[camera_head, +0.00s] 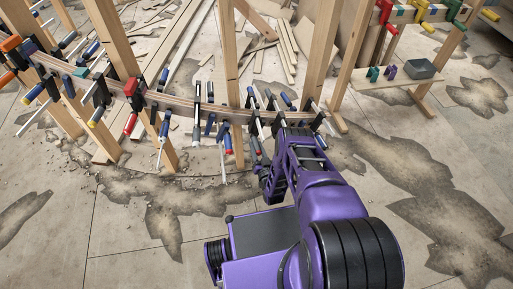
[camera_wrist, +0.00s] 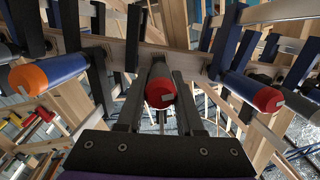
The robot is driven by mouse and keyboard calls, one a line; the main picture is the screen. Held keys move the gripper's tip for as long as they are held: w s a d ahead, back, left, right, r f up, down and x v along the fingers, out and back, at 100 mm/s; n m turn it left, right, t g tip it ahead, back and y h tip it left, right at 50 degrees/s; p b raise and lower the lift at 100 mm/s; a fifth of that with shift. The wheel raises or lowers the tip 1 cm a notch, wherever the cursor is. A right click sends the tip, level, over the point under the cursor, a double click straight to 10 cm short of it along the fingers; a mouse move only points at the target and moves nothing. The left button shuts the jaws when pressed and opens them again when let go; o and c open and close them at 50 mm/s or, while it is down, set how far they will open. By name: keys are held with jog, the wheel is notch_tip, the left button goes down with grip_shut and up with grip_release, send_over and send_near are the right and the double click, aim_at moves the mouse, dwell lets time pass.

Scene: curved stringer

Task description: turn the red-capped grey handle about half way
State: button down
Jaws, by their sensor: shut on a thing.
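The red-capped grey handle (camera_wrist: 160,92) is in the middle of the wrist view, with its red end cap facing the camera and a pale bar across the cap. Its grey body runs back toward the wooden rail. My gripper (camera_wrist: 158,84) has one dark finger on each side of the handle and is shut on it. The far part of the handle and its clamp are partly hidden behind the cap and fingers. In the head view my purple arm reaches to the clamp row and hides the handle.
A blue handle with an orange cap (camera_wrist: 28,79) is on the left and a blue handle with a red cap (camera_wrist: 267,98) on the right, both close to my gripper. The curved wooden stringer (camera_head: 180,102) carries several clamps. Wooden posts (camera_head: 228,70) stand close by.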

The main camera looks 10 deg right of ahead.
jog(key=c, duration=0.5)
grip_release()
jog(key=shift+c, duration=0.2)
